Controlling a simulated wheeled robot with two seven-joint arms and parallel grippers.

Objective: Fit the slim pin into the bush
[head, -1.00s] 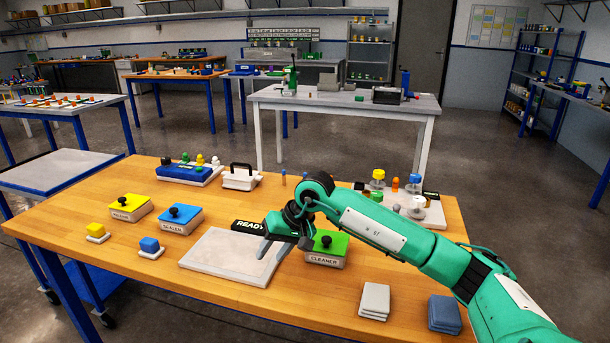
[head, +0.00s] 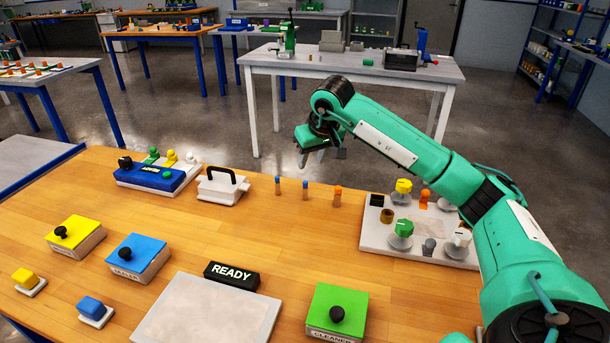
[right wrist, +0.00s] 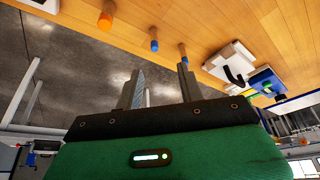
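Three upright pins stand in a row near the table's far edge: a blue-topped pin (head: 278,185), another blue-topped pin (head: 305,190) and an orange-topped pin (head: 337,197) that looks thicker. I cannot tell for sure which is the slim pin. A brown ring that looks like the bush (head: 387,215) sits on the white board at right. My right gripper (head: 317,156) is open and empty, above and beyond the pins. In the right wrist view its fingers (right wrist: 161,88) are apart, with the orange-topped pin (right wrist: 106,17) and blue-topped pins (right wrist: 153,41) past them. My left gripper is out of view.
The white board (head: 370,238) also bears yellow, green and white knobs. A white handled box (head: 218,190) and a blue block (head: 150,178) stand left of the pins. A READY sign (head: 232,275), a pale plate (head: 205,315) and coloured boxes lie nearer. Wood between is clear.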

